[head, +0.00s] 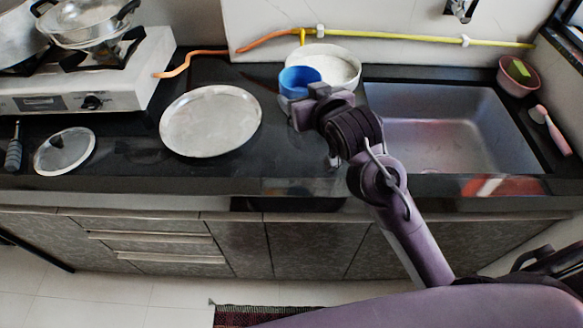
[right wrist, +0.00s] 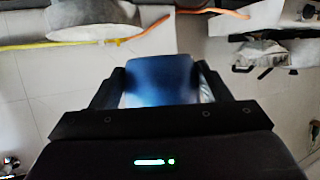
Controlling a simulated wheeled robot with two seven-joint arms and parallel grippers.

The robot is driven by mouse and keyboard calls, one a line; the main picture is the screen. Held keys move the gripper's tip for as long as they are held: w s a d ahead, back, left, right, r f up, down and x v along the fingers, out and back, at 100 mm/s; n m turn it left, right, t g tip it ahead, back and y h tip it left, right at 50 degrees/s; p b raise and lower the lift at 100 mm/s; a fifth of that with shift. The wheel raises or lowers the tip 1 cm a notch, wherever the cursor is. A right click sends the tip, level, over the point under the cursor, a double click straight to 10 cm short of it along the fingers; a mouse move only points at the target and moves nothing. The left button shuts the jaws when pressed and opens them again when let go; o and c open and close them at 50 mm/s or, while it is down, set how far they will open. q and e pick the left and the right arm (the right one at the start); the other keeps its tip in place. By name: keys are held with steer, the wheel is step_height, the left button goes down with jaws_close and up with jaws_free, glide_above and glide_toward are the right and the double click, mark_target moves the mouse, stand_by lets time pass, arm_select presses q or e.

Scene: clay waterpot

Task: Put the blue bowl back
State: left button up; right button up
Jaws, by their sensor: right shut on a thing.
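The blue bowl (head: 299,80) is at the back of the dark counter in the head view, just left of and partly in front of a white bowl (head: 338,66). My right gripper (head: 306,92) is shut on the blue bowl. In the right wrist view the blue bowl (right wrist: 161,80) fills the space between the two fingers of the right gripper (right wrist: 160,88). The gripper hides part of the bowl in the head view, and I cannot tell whether the bowl touches the counter. My left gripper is not in view.
A round metal plate (head: 210,121) lies to the left on the counter (head: 130,160). A sink (head: 450,130) is to the right, with a pink bowl (head: 518,76) beyond it. A gas stove (head: 92,88) and a glass lid (head: 65,151) are at the left.

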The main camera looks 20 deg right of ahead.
glide_above(298, 160)
step_height(298, 160, down, 5)
steer(key=f, duration=0.8)
steer(key=shift+w+a+f, duration=0.15)
steer(key=shift+w+a, duration=0.1)
steer(key=shift+w, duration=0.05)
steer(key=shift+s+d+f, duration=0.25)
steer(key=shift+d+f, duration=0.05)
steer(key=shift+f, duration=0.25)
steer(key=shift+s+d+f, duration=0.2)
steer(key=shift+d+f, duration=0.05)
steer(key=shift+f, duration=0.3)
steer(key=f, duration=0.3)
steer(key=shift+a+f, duration=0.2)
steer(key=shift+f, duration=0.05)
steer(key=shift+w+f, duration=0.2)
steer(key=shift+s+f, duration=0.1)
steer(key=shift+f, duration=0.1)
steer(key=o, duration=0.8)
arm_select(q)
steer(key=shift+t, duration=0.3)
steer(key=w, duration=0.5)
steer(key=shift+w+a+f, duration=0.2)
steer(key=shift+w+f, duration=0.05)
arm_select(e)
steer(key=o, duration=0.3)
steer(key=shift+o, duration=0.2)
